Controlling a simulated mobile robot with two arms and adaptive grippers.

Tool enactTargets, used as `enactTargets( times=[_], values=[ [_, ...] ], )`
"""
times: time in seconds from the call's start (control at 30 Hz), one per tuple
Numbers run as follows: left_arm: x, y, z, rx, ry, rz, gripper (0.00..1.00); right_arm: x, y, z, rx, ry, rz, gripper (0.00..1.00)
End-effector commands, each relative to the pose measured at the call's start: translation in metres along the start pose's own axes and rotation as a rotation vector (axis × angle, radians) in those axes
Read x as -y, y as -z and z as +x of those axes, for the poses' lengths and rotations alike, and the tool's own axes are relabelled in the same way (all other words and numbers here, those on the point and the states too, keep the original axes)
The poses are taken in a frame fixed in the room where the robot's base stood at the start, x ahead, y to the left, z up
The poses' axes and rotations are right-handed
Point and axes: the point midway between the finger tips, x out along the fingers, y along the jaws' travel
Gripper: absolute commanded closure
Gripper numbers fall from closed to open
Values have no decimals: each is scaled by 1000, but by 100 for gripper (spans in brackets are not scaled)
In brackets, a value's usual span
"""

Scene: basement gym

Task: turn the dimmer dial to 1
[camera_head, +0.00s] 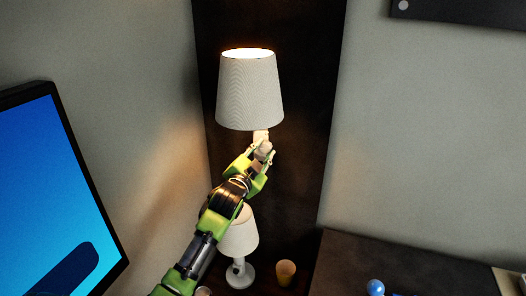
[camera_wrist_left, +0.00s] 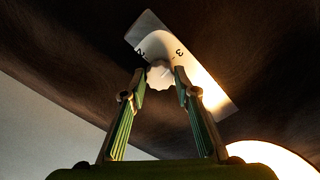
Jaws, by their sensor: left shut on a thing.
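The dimmer dial (camera_wrist_left: 159,76) is a small white scalloped knob on a pale plate (camera_wrist_left: 208,91) in the left wrist view. A 3 and part of another mark are readable on the plate; the dial's pointer setting cannot be made out. My left gripper (camera_wrist_left: 161,80) has its two fingertips on either side of the knob, shut on it. In the head view my left gripper (camera_head: 262,158) is raised against the dark panel, just below a lit white lampshade (camera_head: 250,92). It hides most of the dial there. My right gripper is not in view.
A second white lamp (camera_head: 239,240) stands below my left arm, with an orange cup (camera_head: 286,272) beside it. A blue screen (camera_head: 60,200) is at the left. A dark surface (camera_head: 400,262) with a blue round object (camera_head: 375,287) is at the lower right.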

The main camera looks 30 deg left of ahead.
Motion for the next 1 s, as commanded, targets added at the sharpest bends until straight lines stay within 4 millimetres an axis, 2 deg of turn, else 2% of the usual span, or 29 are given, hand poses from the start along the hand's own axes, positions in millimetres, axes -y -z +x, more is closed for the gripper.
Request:
enactTargets(
  times=[1.0],
  values=[
    [1,0,0,3,0,-915,93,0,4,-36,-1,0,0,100]
  ],
)
